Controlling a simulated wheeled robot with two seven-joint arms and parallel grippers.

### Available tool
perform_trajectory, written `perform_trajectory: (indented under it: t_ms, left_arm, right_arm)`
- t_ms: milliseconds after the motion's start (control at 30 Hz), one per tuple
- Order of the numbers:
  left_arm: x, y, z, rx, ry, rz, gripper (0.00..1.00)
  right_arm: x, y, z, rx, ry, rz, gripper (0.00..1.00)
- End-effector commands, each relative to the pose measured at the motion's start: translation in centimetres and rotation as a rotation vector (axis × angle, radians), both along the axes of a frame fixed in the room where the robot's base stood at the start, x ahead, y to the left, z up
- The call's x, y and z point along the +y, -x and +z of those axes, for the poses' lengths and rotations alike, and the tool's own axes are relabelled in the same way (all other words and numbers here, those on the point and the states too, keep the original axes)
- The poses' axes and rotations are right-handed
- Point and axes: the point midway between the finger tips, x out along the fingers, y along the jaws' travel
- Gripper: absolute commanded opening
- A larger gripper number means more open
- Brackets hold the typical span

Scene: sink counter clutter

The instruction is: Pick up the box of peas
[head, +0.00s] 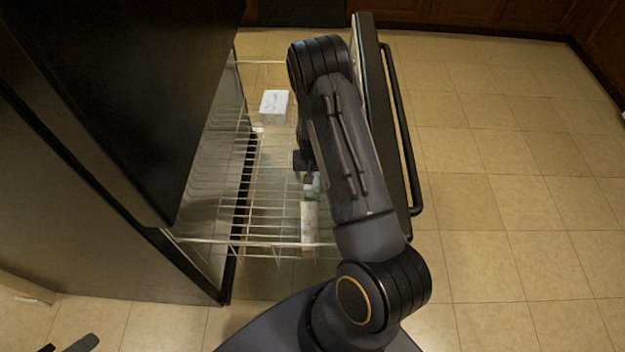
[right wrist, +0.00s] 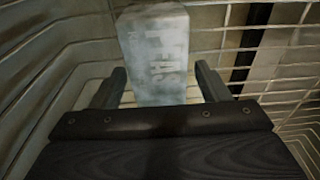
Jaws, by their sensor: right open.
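A pale, upright-looking box with blurred lettering, which I take for the box of peas (right wrist: 155,55), lies ahead of my right gripper (right wrist: 162,86). The gripper's two fingers are apart, one on each side of the box's near end, with gaps visible. In the head view a pale box (head: 310,222), probably the same one, is in the wire basket just below my right gripper (head: 308,178), partly hidden by my arm. Two dark tips at the bottom left look like my left gripper (head: 68,346); most of it is cut off.
The wire basket (head: 262,240) is pulled out of the dark fridge (head: 110,130). Another white box (head: 275,107) stands toward its far end. The drawer front with a black handle (head: 400,140) is on the right. Clear tiled floor (head: 510,200) lies beyond it.

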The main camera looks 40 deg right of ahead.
Motion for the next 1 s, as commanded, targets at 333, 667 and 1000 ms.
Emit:
perform_trajectory:
  t_ms: [333,667,1000]
  left_arm:
    - [0.0,0.0,-0.9,0.0,0.0,0.0,0.36]
    - [0.0,0.0,-0.9,0.0,0.0,0.0,0.36]
    - [0.0,0.0,-0.9,0.0,0.0,0.0,0.36]
  right_arm:
    - [-0.3,-0.3,-2.8,0.0,0.0,-0.001,0.69]
    - [-0.3,-0.3,-2.7,0.0,0.0,-0.001,0.35]
    - [-0.3,-0.3,-2.7,0.0,0.0,0.0,0.12]
